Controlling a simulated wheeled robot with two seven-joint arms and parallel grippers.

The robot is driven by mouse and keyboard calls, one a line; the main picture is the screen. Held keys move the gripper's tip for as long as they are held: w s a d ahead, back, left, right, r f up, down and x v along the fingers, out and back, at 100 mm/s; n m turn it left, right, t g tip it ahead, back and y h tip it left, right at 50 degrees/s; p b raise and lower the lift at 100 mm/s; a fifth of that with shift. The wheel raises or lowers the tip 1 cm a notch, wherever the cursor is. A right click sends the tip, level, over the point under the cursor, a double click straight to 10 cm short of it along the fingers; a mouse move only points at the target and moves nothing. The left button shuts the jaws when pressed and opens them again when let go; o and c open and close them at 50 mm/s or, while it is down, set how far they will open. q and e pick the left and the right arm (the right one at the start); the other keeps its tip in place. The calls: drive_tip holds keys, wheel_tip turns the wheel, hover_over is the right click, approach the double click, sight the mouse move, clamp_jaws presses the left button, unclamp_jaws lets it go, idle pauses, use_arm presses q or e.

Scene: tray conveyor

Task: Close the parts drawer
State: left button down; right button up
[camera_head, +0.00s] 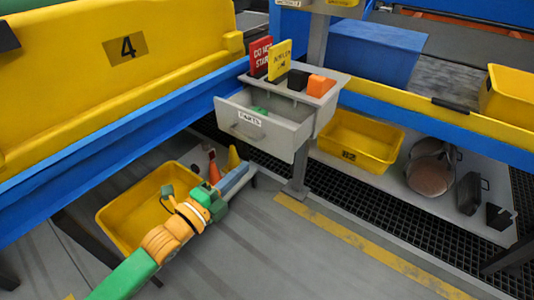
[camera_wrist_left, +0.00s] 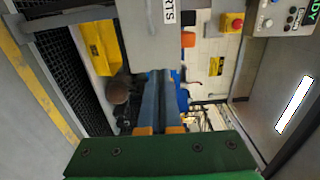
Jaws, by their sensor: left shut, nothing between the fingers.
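The grey parts drawer (camera_head: 262,128) stands pulled out of its grey cabinet in the head view, with a "PARTS" label and a bar handle on its front. A green item (camera_head: 259,110) shows inside it. In the left wrist view the drawer front (camera_wrist_left: 145,45) fills the upper middle, its label turned sideways. My left gripper (camera_head: 246,174) is below the drawer front in the head view, apart from the handle. Its blue fingers (camera_wrist_left: 161,76) are shut and empty, pointing toward the drawer front in the wrist view. I cannot tell whether they touch it. My right gripper is not in view.
The cabinet top (camera_head: 331,75) holds red and yellow signs, a black block and an orange block (camera_head: 320,86). A yellow bin (camera_head: 360,140) sits on the low shelf to the right. Another yellow bin (camera_head: 120,217) is beside my left arm. A blue rail (camera_head: 130,118) runs along the left.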

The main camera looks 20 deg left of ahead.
sight(277, 138)
use_arm(q)
drive_tip(key=b+x, duration=0.2)
drive_tip(key=x, duration=0.9)
drive_tip(key=shift+w+f, duration=0.1)
drive_tip(key=shift+w, duration=0.05)
drive_tip(key=shift+w+d, duration=0.15)
drive_tip(key=shift+w, duration=0.1)
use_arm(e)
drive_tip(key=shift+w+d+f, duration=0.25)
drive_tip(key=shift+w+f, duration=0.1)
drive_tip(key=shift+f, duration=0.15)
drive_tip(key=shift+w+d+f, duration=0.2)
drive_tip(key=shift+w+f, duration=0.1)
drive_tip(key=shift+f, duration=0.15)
